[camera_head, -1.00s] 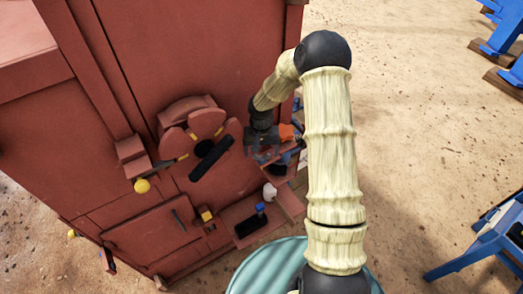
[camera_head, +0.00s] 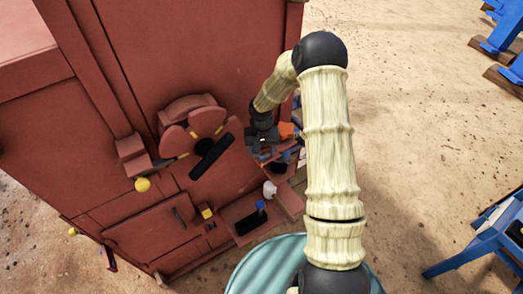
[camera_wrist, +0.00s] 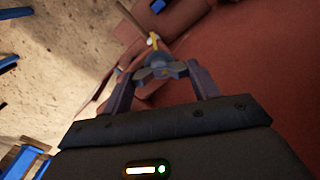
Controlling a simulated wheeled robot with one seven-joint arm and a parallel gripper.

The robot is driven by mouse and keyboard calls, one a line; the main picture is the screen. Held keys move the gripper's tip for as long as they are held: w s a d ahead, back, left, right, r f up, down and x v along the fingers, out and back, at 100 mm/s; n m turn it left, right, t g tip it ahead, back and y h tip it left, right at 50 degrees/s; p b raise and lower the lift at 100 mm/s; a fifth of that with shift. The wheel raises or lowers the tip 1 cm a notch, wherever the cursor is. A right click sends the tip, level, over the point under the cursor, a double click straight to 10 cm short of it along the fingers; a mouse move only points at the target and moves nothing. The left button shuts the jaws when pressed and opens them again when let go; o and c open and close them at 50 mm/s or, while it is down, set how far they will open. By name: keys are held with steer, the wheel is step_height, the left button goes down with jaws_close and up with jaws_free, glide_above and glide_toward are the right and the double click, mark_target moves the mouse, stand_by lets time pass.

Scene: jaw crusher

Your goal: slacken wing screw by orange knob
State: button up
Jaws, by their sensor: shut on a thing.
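The wing screw (camera_wrist: 160,71) is a small grey two-winged piece in the wrist view, in front of the red machine wall. My gripper (camera_wrist: 161,78) is shut on it, with one finger at each end of the wings. In the head view my gripper (camera_head: 262,147) is at the right side of the red machine, and the screw there is hidden or too small to make out.
The red machine (camera_head: 200,50) fills the left. A wheel with a black bar (camera_head: 211,158) and a yellow ball knob (camera_head: 142,184) are left of my gripper. Below are a ledge with a blue-topped item (camera_head: 261,206) and a teal ribbed drum (camera_head: 262,268).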

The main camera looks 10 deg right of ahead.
steer(key=shift+n, duration=0.3)
steer(key=n+b, duration=0.1)
steer(key=n, duration=0.7)
steer(key=shift+b, duration=0.3)
steer(key=n, duration=0.4)
steer(key=shift+n, duration=0.3)
steer(key=n, duration=0.4)
steer(key=shift+p, duration=0.3)
steer(key=o, duration=1)
